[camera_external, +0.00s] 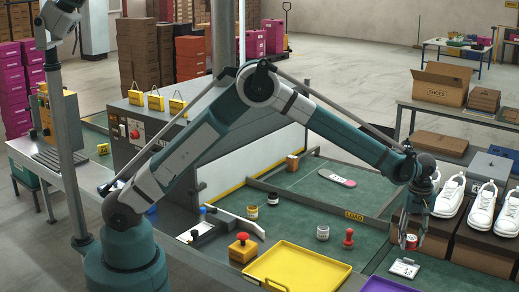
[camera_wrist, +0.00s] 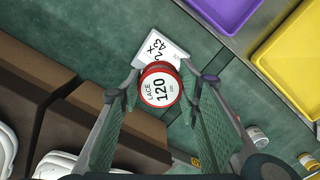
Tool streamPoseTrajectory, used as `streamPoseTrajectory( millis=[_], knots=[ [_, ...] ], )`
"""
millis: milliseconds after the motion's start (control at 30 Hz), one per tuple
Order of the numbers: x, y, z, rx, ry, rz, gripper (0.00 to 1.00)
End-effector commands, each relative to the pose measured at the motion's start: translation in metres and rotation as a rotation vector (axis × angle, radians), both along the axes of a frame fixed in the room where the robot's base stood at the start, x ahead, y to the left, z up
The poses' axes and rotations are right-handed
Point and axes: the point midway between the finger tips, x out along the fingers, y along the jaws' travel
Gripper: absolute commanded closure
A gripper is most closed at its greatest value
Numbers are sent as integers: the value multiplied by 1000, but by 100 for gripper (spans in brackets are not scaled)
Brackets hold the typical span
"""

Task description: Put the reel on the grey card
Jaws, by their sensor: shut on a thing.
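The reel (camera_wrist: 159,86) has a red rim and a white face marked "LACE 120". My gripper (camera_wrist: 154,92) is shut on it, with a finger on either side. In the external view the reel (camera_external: 412,241) hangs below my gripper (camera_external: 411,238), apparently above the green surface. The grey card (camera_external: 405,267) lies flat just in front of and below the reel. In the wrist view the card (camera_wrist: 166,42) shows printed marks including "43", and the reel covers its lower edge. I cannot tell the exact height of the reel over the card.
A yellow tray (camera_external: 297,266) and a purple tray (camera_external: 386,285) lie left of the card. Brown boxes (camera_external: 484,250) with white shoes stand close on the right. A red stamp (camera_external: 348,238) and a small jar (camera_external: 323,232) stand to the left on the green surface.

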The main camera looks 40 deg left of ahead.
Motion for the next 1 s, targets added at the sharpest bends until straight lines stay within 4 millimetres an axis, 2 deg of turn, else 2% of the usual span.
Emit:
streamPoseTrajectory(
  millis=[267,700,1000],
  knots=[
    [0,0,-3,0,0,0,78],
    [0,0,-55,0,0,0,78],
    [0,0,-63,0,0,0,78]
  ],
)
